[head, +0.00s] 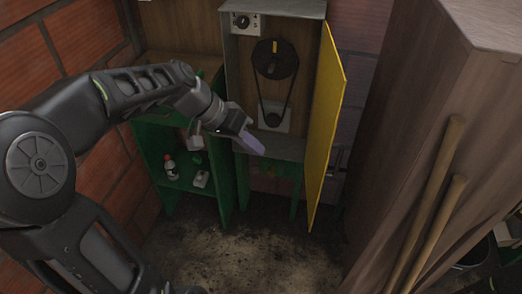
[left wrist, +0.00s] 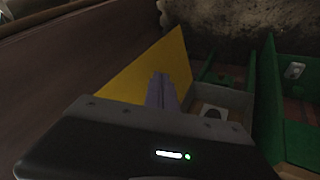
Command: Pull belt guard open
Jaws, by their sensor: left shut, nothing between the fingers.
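The belt guard (head: 328,115) is a yellow panel hinged on the right side of a grey metal housing (head: 231,60). It stands swung out, so the housing is open. Inside show a black pulley (head: 275,60) and a belt running down to a lower pulley. My left gripper (head: 252,144) is in front of the housing's lower part, left of the guard and apart from it in the head view. Its purple fingers are shut and empty. In the left wrist view the fingers (left wrist: 161,92) show in front of the yellow guard (left wrist: 145,72). My right gripper is not in view.
A green shelf (head: 170,188) with a small bottle (head: 170,167) stands at the left. A tall wooden cabinet (head: 420,110) with two wooden handles (head: 430,215) leaning by it fills the right. The dirty floor (head: 260,262) in front is clear.

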